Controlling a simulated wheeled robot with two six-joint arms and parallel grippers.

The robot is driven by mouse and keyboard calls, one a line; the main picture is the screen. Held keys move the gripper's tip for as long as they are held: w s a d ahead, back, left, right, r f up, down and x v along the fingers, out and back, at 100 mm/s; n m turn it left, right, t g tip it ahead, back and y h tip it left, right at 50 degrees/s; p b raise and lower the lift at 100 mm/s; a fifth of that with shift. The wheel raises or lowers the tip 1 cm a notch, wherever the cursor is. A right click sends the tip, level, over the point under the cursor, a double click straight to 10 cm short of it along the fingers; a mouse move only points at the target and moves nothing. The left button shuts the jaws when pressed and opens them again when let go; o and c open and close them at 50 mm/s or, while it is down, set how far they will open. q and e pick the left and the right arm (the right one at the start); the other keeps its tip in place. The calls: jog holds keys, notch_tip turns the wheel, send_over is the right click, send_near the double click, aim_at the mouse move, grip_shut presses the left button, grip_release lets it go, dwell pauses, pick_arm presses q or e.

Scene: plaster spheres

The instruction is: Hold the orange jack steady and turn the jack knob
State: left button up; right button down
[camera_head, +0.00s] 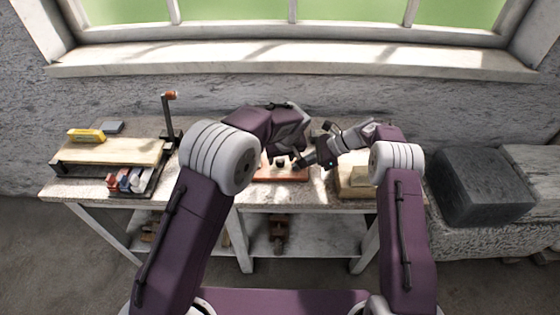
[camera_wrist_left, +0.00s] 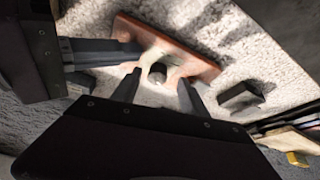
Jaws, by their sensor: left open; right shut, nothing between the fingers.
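The orange jack (camera_head: 284,174) lies on the workbench, partly hidden behind my arms. In the left wrist view its orange plate (camera_wrist_left: 190,62) lies flat, with a small round grey knob (camera_wrist_left: 157,73) near its near edge. My left gripper (camera_wrist_left: 160,84) is open, one fingertip on each side of the knob; whether they touch it I cannot tell. In the head view the left fingers are hidden behind my wrist. My right gripper (camera_head: 300,163) is shut and empty. It comes in over the plate from the left in the left wrist view (camera_wrist_left: 138,50), beside the knob.
A dark block (camera_wrist_left: 240,95) lies on the bench beside the plate. A wooden board with a yellow level (camera_head: 86,135) and a dark upright stand (camera_head: 170,120) are at left. Wooden blocks (camera_head: 352,190) lie right of the jack. A wall and window sill (camera_head: 290,62) close off the back.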

pick_arm(q)
jog(key=a+v, duration=0.1)
jog(key=v, duration=0.8)
jog(key=shift+s+d+r, duration=0.2)
jog(key=shift+s+d, duration=0.2)
jog(key=shift+s, duration=0.1)
jog(key=shift+c, duration=0.2)
